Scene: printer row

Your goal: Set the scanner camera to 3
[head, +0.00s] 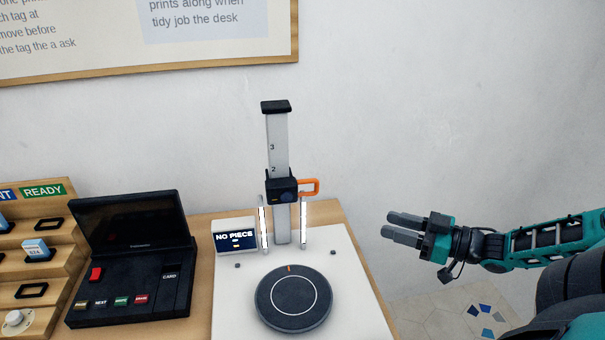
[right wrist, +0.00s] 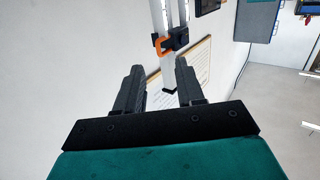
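The scanner has a grey upright column (head: 279,140) with the marks 3 and, lower, 2. The black scanner camera (head: 281,190) sits on the column just below the 2 mark. Its orange handle (head: 310,187) sticks out to the right, and it shows beyond my fingers in the right wrist view (right wrist: 160,46). My right gripper (head: 402,229) is in the air to the right of the scanner, apart from the handle and lower in the picture. Its two fingers stand apart with nothing between them (right wrist: 157,68). My left gripper is out of view.
The white scanner base (head: 356,298) carries a dark round turntable (head: 293,298), two upright light bars and a "NO PIECE" display (head: 236,241). A black card terminal (head: 130,262) and a stepped wooden rack (head: 44,230) stand to the left. Clear air separates my right gripper from the scanner.

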